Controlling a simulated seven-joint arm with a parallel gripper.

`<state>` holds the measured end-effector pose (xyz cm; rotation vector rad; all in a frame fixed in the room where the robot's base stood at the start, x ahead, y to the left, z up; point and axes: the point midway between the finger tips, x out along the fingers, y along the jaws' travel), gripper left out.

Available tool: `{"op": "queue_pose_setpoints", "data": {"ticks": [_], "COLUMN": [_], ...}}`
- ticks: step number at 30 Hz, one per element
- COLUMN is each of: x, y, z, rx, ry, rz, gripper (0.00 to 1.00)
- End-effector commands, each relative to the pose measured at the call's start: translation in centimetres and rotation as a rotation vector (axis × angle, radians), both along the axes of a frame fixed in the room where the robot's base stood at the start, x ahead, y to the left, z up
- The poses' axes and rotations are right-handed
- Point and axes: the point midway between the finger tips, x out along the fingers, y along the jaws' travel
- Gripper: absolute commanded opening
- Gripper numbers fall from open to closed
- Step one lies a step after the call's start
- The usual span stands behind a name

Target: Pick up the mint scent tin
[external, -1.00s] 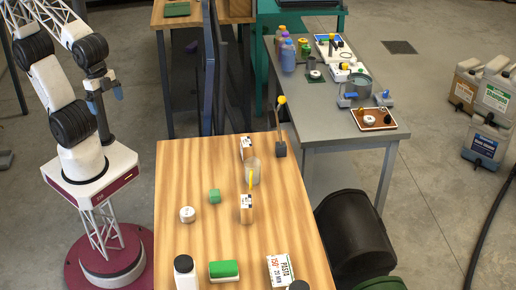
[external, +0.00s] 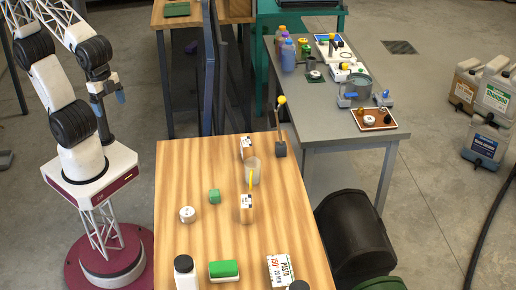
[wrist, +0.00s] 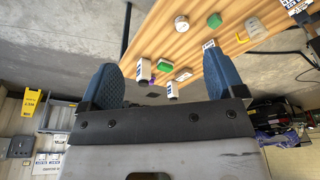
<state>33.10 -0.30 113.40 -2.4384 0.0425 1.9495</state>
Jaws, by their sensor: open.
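A small white round tin (external: 187,214) lies on the left part of the wooden table; its lettering is too small to read, so I cannot confirm it is the mint one. It also shows in the wrist view (wrist: 181,23). Other round white tins lie on the grey bench (external: 315,74) and on its brown tray (external: 369,120). My gripper (external: 121,97) hangs in the air left of the wooden table, well apart from the tin. In the wrist view its two blue fingers (wrist: 160,62) are wide apart with nothing held between them.
A green cube (external: 214,196) sits close right of the tin. A clear cup (external: 252,171) and an orange-brown box (external: 246,209) stand further right. A white bottle (external: 185,273), a green block (external: 224,269) and a pasta box (external: 279,270) are at the near edge. The table's left side is clear.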

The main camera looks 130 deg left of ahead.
Motion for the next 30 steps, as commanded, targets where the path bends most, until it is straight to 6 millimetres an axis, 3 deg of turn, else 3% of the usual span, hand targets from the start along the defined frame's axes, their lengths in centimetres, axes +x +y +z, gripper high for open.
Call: {"op": "queue_pose_setpoints", "data": {"ticks": [14, 30], "x": [8.9, 18.6], "y": [0.8, 2.2], "z": [-4.6, -13.7], "rx": [0.019, 0.033], "ry": [0.065, 0.138], "rz": [-0.066, -0.155], "gripper": [0.88, 0.88]}}
